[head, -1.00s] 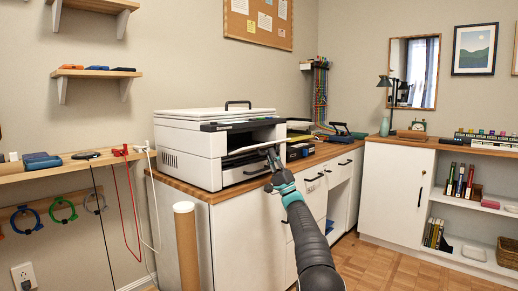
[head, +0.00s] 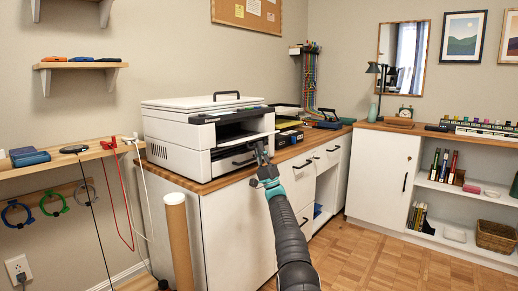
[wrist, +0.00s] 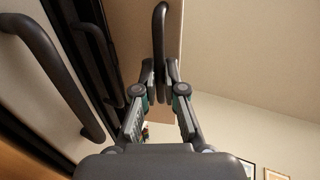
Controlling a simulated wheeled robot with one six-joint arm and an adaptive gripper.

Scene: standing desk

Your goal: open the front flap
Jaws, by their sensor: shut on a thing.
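The white and black printer (head: 190,135) stands on the wooden counter top at the left. Its front flap (head: 240,139) appears tipped outward, with a dark opening above it. My gripper (head: 262,151) is at the front right of the printer. In the wrist view my gripper (wrist: 160,78) is shut on a dark bar handle (wrist: 161,28), which stands against a pale panel. My fingers partly hide the flap's right end in the head view, so its exact angle is hard to tell.
A second dark handle (wrist: 55,78) lies to the left in the wrist view. White cabinets (head: 235,225) stand below the printer. A cardboard tube (head: 178,240) stands at the cabinet's left corner. Free wooden floor (head: 365,245) lies to the right.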

